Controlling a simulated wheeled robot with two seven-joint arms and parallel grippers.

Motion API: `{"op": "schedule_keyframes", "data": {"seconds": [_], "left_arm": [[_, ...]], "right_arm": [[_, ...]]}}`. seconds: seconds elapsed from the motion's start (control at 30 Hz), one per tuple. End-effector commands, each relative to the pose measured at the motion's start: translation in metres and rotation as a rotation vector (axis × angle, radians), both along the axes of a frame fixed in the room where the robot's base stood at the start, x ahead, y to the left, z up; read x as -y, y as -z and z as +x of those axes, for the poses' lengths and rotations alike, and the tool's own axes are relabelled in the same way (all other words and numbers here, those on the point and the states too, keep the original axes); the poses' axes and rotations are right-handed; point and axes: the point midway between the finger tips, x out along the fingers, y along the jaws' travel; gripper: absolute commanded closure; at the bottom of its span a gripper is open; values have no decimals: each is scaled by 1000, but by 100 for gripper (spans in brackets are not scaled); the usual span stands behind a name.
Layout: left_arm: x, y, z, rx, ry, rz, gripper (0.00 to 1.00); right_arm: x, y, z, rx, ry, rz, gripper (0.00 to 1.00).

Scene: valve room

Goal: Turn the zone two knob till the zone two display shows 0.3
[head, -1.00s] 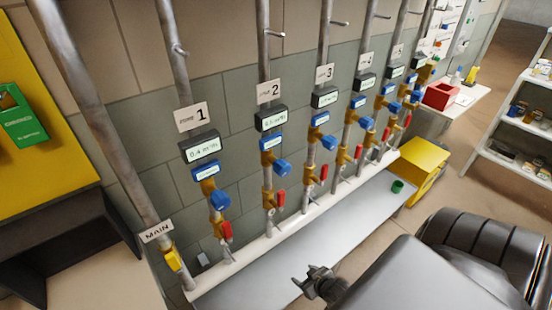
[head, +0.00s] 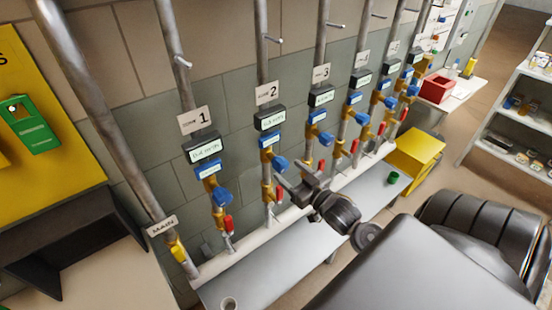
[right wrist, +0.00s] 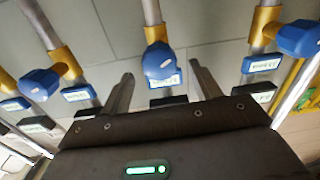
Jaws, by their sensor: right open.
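The zone two knob (head: 279,163) is blue and sticks out from the second pipe, below the dark zone two display (head: 270,118). The display's digits are too blurred to read surely. My right gripper (head: 291,173) is open and empty, with its fingertips close to the knob at its lower right. In the right wrist view a blue knob (right wrist: 160,61), seemingly zone two's, shows ahead between the two spread fingers (right wrist: 160,85). I cannot tell whether the fingers touch it. My left gripper is not in view.
Zone one's knob (head: 222,196) is at the left and zone three's knob (head: 325,138) at the right. A red lever (head: 279,195) sits below the zone two knob. A grey bench (head: 255,277) runs under the pipes. A yellow box (head: 416,155) stands farther right.

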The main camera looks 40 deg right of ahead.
Motion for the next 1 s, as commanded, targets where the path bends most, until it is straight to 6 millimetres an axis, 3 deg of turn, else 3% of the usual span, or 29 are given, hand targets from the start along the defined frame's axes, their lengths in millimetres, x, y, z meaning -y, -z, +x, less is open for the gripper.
{"op": "schedule_keyframes", "data": {"seconds": [0.2, 0.4, 0.8, 1.0], "left_arm": [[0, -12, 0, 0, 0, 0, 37], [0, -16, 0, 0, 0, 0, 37], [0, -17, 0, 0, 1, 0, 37], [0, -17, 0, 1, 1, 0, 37]], "right_arm": [[0, -3, 42, 1, 1, 1, 37], [0, -1, 65, 0, 1, 0, 37], [0, 0, 72, -1, 0, -1, 37], [0, 0, 72, -1, 0, 0, 63]]}}
